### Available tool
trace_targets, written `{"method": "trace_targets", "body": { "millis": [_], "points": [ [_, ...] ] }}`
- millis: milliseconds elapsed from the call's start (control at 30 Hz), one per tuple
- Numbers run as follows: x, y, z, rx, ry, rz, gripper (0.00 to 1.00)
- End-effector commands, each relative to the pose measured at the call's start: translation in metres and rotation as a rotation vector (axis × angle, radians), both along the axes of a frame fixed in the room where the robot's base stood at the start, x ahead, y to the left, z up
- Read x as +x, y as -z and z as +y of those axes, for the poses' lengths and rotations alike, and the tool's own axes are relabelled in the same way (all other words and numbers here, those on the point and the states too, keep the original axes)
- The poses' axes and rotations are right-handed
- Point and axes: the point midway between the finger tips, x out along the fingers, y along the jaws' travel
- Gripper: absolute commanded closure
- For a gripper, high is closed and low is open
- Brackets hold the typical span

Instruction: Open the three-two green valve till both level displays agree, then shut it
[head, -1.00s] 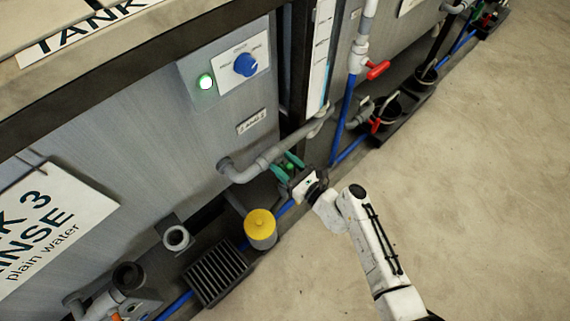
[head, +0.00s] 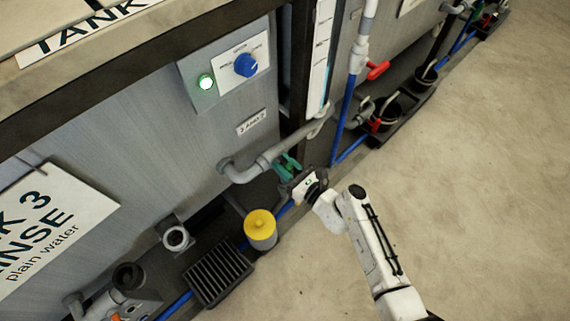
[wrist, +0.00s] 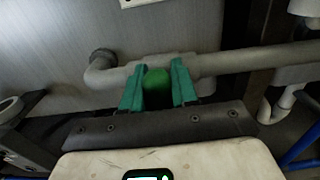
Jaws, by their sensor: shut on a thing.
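The green valve handle (wrist: 156,88) is on a grey pipe (wrist: 255,60) low on the tank front; in the head view that pipe (head: 245,174) runs between the tanks. My gripper (wrist: 158,86) has its teal fingers on either side of the handle and is shut on it. In the head view my gripper (head: 289,165) largely hides the handle. A tall white level strip (head: 319,70) with a blue lower part stands at the gap between the tanks. Its reading is too small to make out, and I cannot make out a second level display clearly.
A panel with a blue knob (head: 246,65) and a lit lamp (head: 206,82) is above the valve. A yellow-topped canister (head: 260,229) and black grate (head: 218,273) lie near my gripper. Red-handled valves (head: 377,69) are farther along. The floor at right is clear.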

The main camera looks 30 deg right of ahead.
Motion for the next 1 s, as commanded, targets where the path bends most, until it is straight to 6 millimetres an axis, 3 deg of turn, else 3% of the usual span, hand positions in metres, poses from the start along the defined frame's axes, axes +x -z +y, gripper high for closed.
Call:
{"method": "trace_targets", "body": {
  "millis": [367, 1000],
  "points": [
    [-0.002, 0.004, 0.004, -0.175, 0.0, -0.057, 1.0],
    [-0.006, 0.013, 0.017, -0.747, -0.001, -0.244, 1.0]
  ]
}}
